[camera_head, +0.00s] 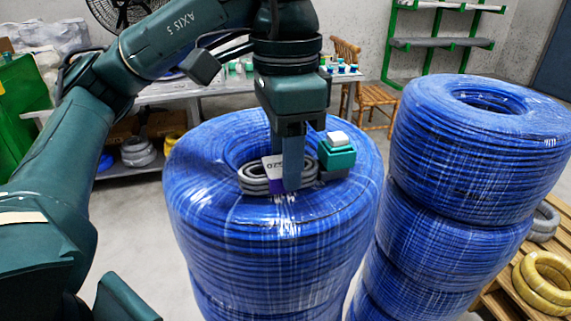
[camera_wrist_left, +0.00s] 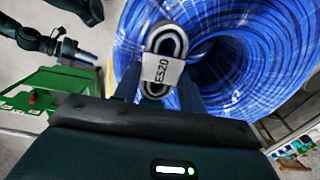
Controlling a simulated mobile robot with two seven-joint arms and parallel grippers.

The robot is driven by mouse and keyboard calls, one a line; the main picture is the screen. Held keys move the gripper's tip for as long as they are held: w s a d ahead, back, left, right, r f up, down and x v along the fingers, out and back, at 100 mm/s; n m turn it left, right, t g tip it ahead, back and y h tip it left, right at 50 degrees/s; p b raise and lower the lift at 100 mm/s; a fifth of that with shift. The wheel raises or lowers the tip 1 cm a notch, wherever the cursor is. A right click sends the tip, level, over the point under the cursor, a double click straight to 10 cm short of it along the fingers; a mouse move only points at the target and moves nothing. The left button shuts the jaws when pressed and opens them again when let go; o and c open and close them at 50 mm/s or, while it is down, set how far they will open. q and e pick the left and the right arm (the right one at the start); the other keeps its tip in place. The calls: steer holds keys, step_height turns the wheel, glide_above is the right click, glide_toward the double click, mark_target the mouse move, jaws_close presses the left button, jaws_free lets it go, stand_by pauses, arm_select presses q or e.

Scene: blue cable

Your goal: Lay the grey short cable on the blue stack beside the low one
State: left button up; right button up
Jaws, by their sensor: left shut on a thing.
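The grey short cable (camera_head: 262,181) is a small coil with a white label, which also shows in the left wrist view (camera_wrist_left: 166,45). My left gripper (camera_head: 292,178) points down and is shut on it. The cable is at the near side of the central hole of the nearer blue stack (camera_head: 270,255); I cannot tell whether it touches the top. A second blue stack (camera_head: 450,230) stands close by on the right, its top higher in the picture. A dark gripper, likely my right one (camera_wrist_left: 80,54), shows small in the left wrist view; its finger gap is unclear.
A teal block with a white top (camera_head: 337,155) shows beside my left gripper, over the nearer stack's top. A pallet with yellow coils (camera_head: 545,282) is at the lower right. A table (camera_head: 210,88), a wooden chair (camera_head: 372,98) and a green rack (camera_head: 428,45) stand behind.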

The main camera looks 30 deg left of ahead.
arm_select(q)
steer(key=shift+f, duration=0.2)
steer(key=shift+f, duration=0.2)
steer(key=o, duration=1)
